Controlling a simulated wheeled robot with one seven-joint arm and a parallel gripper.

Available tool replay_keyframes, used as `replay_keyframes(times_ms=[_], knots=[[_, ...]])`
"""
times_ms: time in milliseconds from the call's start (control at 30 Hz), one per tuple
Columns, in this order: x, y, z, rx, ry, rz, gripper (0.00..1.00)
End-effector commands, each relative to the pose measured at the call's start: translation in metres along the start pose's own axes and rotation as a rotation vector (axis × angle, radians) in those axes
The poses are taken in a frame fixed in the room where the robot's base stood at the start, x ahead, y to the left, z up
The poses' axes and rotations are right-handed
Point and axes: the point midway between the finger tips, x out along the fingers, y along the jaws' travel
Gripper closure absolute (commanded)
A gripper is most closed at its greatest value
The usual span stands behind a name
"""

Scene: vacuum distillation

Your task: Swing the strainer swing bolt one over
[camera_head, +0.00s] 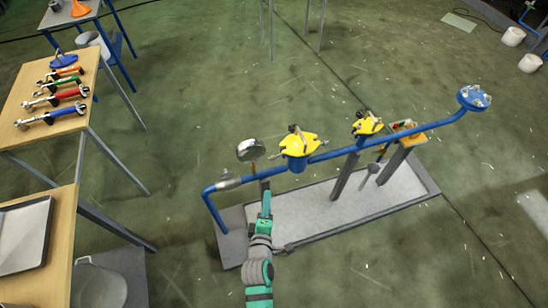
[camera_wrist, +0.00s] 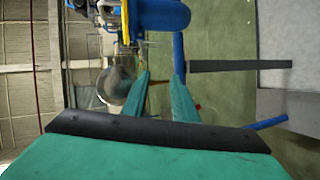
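The strainer with its yellow cover (camera_head: 298,145) sits on the blue pipe (camera_head: 335,152) near the middle of the head view. Small metal swing bolts show around its cover, too small to tell their exact positions. My gripper (camera_head: 265,186) is below and to the left of the strainer in the head view, close to the pipe. In the wrist view my two green fingers (camera_wrist: 161,82) are apart with nothing held between them. A blue cylindrical body (camera_wrist: 160,17), probably the strainer's, is beyond the fingertips at the top. The swing bolts cannot be made out clearly there.
A round gauge (camera_head: 250,150) stands on the pipe just left of the strainer. A second yellow-topped fitting (camera_head: 367,124) and a blue flange (camera_head: 474,98) are farther right. Wrenches lie on a wooden table (camera_head: 30,102) at left. Green floor is clear around the grey tray (camera_head: 429,186).

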Motion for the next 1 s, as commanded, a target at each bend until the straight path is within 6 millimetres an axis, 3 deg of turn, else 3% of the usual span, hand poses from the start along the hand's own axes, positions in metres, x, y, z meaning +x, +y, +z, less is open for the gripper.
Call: replay_keyframes(times_ms=[33, 200, 567, 1000], knots=[[0.019, 0.010, -0.003, -0.070, -0.010, 0.009, 0.74], [0.060, 0.032, -0.005, -0.269, -0.054, 0.011, 0.74], [0.095, 0.046, -0.002, -0.378, -0.085, 0.008, 0.74], [0.166, 0.048, 0.004, -0.375, -0.085, 0.008, 0.74]])
